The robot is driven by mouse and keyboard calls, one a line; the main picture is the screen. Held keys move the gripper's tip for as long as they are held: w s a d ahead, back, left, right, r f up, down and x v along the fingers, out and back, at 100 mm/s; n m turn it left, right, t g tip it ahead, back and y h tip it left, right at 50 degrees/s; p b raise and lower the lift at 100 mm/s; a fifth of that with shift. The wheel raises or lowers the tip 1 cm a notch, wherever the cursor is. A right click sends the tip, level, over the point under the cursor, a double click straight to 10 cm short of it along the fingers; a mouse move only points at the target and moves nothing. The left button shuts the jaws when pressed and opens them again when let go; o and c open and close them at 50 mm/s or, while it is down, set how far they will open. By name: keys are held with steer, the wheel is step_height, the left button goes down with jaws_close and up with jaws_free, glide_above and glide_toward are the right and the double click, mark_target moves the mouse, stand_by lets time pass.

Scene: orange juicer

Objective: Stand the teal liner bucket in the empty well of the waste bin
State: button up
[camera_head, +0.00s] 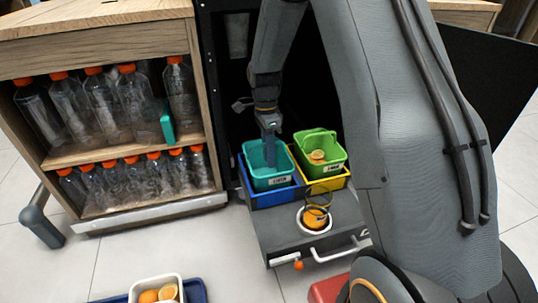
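The teal liner bucket (257,173), with a white label on its front, is at the blue well (275,198) on the left of the pulled-out waste bin. Its lower part is hidden behind the blue rim, and I cannot tell whether it rests on the bottom. My gripper (270,153) points down over the bucket, its tip inside the bucket's outline. The fingers are too small and overlapped to show whether they are open or shut on it. A green bucket (324,171) with an orange half in it stands in the yellow well (325,187) on the right.
In front of the wells is a grey drawer top (280,232) with a round opening holding orange pieces (314,218). A shelf (125,148) of orange-capped bottles stands at left. A white tub of oranges (157,287) is at the bottom edge. My arm hides much of the right side.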

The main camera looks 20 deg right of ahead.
steer(key=shift+r, duration=0.1)
step_height(320, 180, up, 8)
steer(key=w+f+p, duration=0.1)
steer(key=p, duration=0.3)
steer(key=s+a+r+n+t, duration=0.1)
steer(key=s+a+r+n, duration=0.55)
steer(key=s+a, duration=0.2)
steer(key=s+a+r+n, duration=0.6)
steer(key=s+a+n, duration=0.15)
steer(key=a, duration=0.25)
steer(key=s+a+r+n, duration=0.1)
steer(key=s+n, duration=0.5)
steer(key=s, duration=0.5)
steer(key=s+a+r+n+t+y, duration=0.1)
steer(key=s+a+n, duration=0.1)
steer(key=s+n, duration=0.4)
steer(key=s, duration=0.5)
steer(key=shift+r+n, duration=0.35)
steer(key=shift+n, duration=0.05)
